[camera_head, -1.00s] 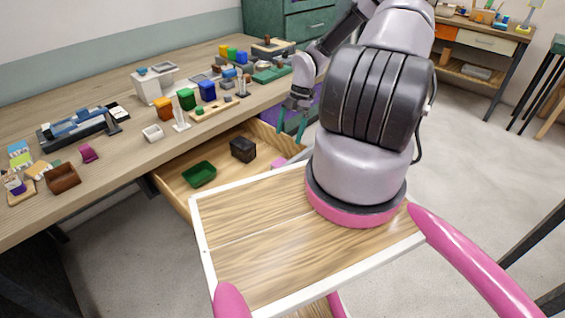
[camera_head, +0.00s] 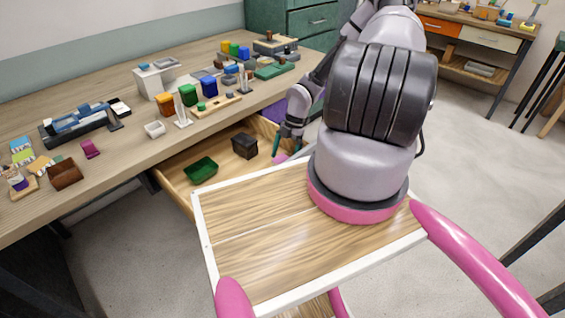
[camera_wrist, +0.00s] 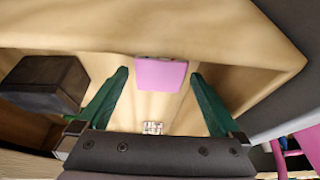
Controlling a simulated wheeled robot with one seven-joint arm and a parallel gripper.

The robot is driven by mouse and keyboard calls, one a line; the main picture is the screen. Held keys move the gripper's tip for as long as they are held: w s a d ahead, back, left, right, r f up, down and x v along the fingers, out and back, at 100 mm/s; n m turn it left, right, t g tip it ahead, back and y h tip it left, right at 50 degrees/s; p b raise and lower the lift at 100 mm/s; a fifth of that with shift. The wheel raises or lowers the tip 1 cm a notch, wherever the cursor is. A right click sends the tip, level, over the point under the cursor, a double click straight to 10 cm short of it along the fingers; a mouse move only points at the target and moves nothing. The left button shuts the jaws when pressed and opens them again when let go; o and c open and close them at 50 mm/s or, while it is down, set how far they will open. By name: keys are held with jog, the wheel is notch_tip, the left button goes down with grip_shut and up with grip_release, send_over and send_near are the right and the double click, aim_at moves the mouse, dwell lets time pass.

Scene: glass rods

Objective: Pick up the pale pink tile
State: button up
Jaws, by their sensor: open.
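The pale pink tile (camera_wrist: 160,74) lies in the open drawer, in the upper middle of the wrist view, close to the drawer's wall. In the head view only a bit of the tile (camera_head: 281,158) shows beside my gripper. My gripper (camera_wrist: 157,88) has green fingers, spread open on the left and right of the tile and apart from it. In the head view my gripper (camera_head: 279,146) is low over the drawer's right part, partly hidden by my arm.
A dark box (camera_wrist: 45,82) stands in the drawer left of my fingers; it also shows in the head view (camera_head: 244,146). A green tray (camera_head: 201,170) lies farther left in the drawer (camera_head: 172,186). The desk (camera_head: 130,165) above holds several small objects.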

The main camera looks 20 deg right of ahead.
grip_shut()
